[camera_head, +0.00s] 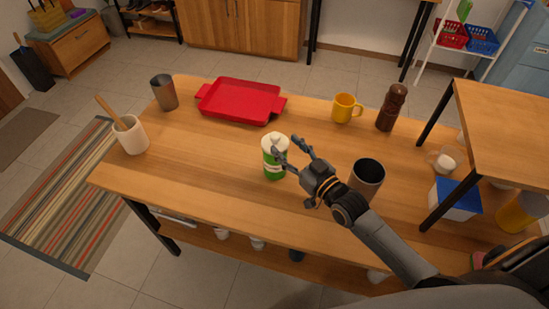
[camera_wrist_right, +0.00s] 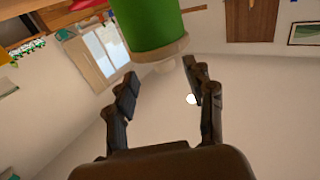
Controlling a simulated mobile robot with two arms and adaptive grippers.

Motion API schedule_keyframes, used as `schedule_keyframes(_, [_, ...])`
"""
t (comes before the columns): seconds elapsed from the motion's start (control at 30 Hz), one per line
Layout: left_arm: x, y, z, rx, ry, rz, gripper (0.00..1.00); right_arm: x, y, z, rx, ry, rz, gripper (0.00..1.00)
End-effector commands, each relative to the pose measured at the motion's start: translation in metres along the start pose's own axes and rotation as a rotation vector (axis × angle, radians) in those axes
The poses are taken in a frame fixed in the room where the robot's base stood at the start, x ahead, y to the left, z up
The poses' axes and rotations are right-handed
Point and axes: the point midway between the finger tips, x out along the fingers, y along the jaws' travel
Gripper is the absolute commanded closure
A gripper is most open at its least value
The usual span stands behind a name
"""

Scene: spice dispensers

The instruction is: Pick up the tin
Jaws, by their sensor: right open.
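A green tin (camera_head: 272,163) with a white lid and a pale band stands upright near the middle of the wooden table. My right gripper (camera_head: 287,146) is open, its fingers pointing at the tin from the right. In the head view one finger overlaps the tin's right edge; I cannot tell whether it touches. In the right wrist view the green tin (camera_wrist_right: 150,22) with its pale rim shows at the top, beyond the open, empty fingers (camera_wrist_right: 160,84). My left gripper is not in view.
A grey cup (camera_head: 368,172) stands close to my right wrist. A red tray (camera_head: 241,100), a yellow mug (camera_head: 345,108) and a brown pepper mill (camera_head: 392,107) are farther back. A white crock (camera_head: 131,136) is at left. A raised wooden shelf (camera_head: 505,115) stands at right. The table left of the tin is clear.

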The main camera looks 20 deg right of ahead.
Motion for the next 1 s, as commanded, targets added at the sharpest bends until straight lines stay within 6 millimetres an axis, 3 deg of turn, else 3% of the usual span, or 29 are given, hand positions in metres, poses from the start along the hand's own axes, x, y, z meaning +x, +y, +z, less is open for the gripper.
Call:
schedule_keyframes(0.1, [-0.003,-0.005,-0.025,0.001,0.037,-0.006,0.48,0.007,-0.001,-0.001,0.002,0.0,0.0,0.47])
schedule_keyframes(0.2, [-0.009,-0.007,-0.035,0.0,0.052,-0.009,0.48,0.021,-0.003,-0.002,0.003,0.001,0.0,0.47])
schedule_keyframes(0.43, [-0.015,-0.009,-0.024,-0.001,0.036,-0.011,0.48,0.05,-0.005,0.002,0.0,0.001,-0.001,0.47])
schedule_keyframes(0.7, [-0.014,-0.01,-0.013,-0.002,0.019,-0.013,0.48,0.054,-0.005,0.003,0.001,0.0,-0.001,0.47])
schedule_keyframes(0.73, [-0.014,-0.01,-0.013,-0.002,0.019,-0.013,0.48,0.054,-0.005,0.003,0.001,0.0,-0.001,0.49])
schedule_keyframes(1.0, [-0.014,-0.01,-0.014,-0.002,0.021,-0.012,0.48,0.054,-0.005,0.003,0.001,0.0,-0.001,1.0])
